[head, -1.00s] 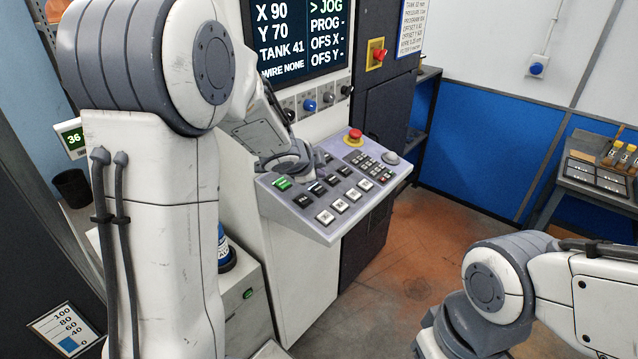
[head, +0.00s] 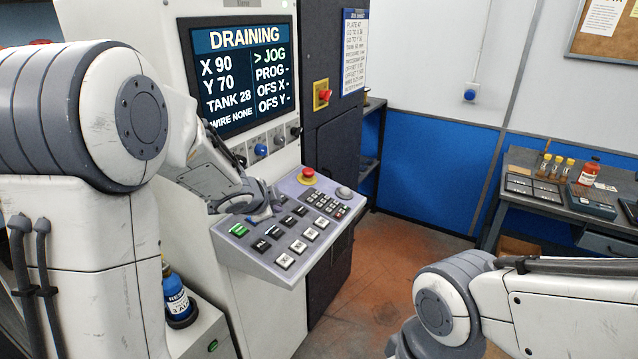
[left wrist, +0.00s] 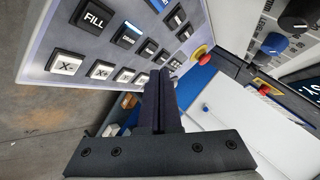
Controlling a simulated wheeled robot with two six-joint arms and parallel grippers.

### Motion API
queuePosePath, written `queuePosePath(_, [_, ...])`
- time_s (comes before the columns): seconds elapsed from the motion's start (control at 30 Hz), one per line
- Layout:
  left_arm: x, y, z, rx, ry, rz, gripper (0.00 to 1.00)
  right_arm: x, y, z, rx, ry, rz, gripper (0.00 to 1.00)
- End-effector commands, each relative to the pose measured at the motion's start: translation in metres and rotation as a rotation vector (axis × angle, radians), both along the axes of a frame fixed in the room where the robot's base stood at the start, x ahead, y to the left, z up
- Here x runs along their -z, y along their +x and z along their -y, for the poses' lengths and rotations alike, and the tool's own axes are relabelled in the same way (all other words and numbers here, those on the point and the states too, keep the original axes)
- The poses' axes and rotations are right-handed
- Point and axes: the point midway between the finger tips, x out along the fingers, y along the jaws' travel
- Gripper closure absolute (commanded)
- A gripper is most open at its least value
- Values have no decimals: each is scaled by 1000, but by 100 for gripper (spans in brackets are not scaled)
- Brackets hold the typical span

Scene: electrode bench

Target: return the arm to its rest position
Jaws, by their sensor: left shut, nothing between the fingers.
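My left arm (head: 140,120) comes in from the left and reaches over the sloped control panel (head: 232,257). Its gripper (head: 264,215) is at the panel's upper left part, close to the keys. Whether the fingertips touch a key cannot be told. In the left wrist view the two dark fingers (left wrist: 160,90) are together with nothing between them, in front of the panel keys. The FILL key (left wrist: 95,20) and X- key (left wrist: 67,64) show clear of the fingers. My right arm (head: 510,300) is at the lower right; its gripper is out of the picture.
The machine screen (head: 240,75) reads DRAINING, TANK 28. A red stop button (head: 307,174) stands at the panel's back edge. A blue bottle (head: 176,296) stands below my left arm. A bench (head: 580,233) with small bottles is at the right. The floor between is clear.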

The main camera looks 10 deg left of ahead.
Motion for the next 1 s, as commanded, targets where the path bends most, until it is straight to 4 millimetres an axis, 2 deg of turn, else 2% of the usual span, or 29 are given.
queuePosePath(0.13, [-5,-15,25,-54,-28,-30,100,0,0,0,0,0,0,50])
queuePosePath(0.17, [-6,-23,35,-75,-40,-45,100,0,0,0,0,0,0,50])
queuePosePath(0.23, [-6,-51,63,-143,-81,-105,100,0,0,0,0,0,0,50])
queuePosePath(0.27, [-4,-67,76,-171,-101,-141,100,0,0,0,0,0,0,50])
queuePosePath(0.3, [-1,-93,93,-215,-130,-200,100,0,0,0,0,0,0,50])
queuePosePath(0.37, [5,-133,115,-271,-169,-294,100,0,0,0,0,0,0,50])
queuePosePath(0.4, [10,-161,128,-301,-190,-359,100,0,0,0,0,0,0,50])
queuePosePath(0.5, [19,-227,153,-356,-227,-522,100,0,0,0,0,0,0,50])
queuePosePath(0.6, [25,-284,168,-388,-242,-665,100,0,0,0,0,0,0,50])
queuePosePath(0.7, [27,-324,176,-405,-242,-771,100,0,0,0,0,0,0,50])
queuePosePath(0.83, [27,-351,181,-416,-242,-844,100,0,0,0,0,0,0,50])
queuePosePath(1.0, [28,-356,182,-420,-240,-858,100,0,0,0,0,0,0,50])
